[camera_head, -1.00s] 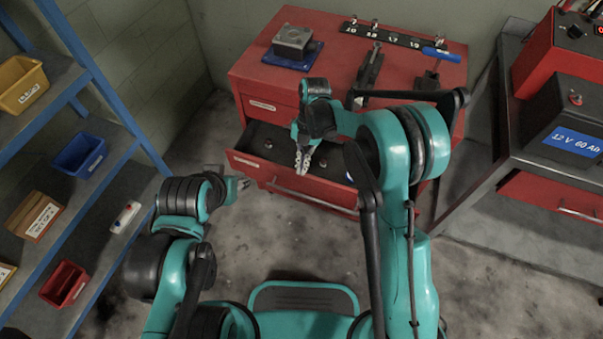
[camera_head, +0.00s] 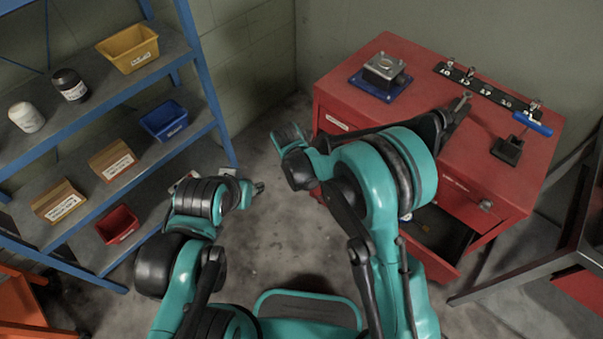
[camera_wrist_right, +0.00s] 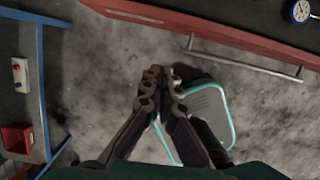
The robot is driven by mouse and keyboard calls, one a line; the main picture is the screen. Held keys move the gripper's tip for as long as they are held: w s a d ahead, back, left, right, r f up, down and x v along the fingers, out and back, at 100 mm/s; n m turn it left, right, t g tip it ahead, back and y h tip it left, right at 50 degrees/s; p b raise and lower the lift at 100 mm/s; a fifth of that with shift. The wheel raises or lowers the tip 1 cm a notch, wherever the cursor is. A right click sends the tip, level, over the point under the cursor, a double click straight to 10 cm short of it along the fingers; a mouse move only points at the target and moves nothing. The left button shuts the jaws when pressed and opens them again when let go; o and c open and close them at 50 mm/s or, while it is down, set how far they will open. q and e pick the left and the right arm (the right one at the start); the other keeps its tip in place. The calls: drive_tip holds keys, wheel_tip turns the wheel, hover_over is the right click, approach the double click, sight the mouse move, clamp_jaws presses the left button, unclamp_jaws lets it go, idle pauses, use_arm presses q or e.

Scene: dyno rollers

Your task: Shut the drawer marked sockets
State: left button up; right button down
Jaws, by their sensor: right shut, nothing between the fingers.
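A red drawer (camera_head: 436,262) stands pulled out of the front of the red cabinet (camera_head: 440,80). My right arm covers much of it in the head view; its dark inside shows at the right. In the right wrist view a red drawer front (camera_wrist_right: 210,32) runs across the top, with a bar handle (camera_wrist_right: 245,62) and a pale label too small to read. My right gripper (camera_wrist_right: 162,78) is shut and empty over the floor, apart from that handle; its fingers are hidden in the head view. My left gripper (camera_head: 257,188) is over the floor, away from the cabinet; its fingers are unclear.
On the cabinet top are a metal block on a blue plate (camera_head: 380,82), a socket rail (camera_head: 487,88) and a blue-handled tool (camera_head: 532,124). A blue-framed shelf (camera_head: 205,85) with bins stands at the left. A dark-framed bench (camera_head: 520,270) stands at the right. Grey floor lies between.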

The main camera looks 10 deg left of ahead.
drive_tip(key=w+d+f+b, duration=0.3)
drive_tip(key=w+f+b, duration=0.1)
drive_tip(key=f, duration=0.3)
drive_tip(key=shift+w+d+f, duration=0.2)
drive_tip(key=shift+w+f, duration=0.1)
drive_tip(key=shift+w, duration=0.15)
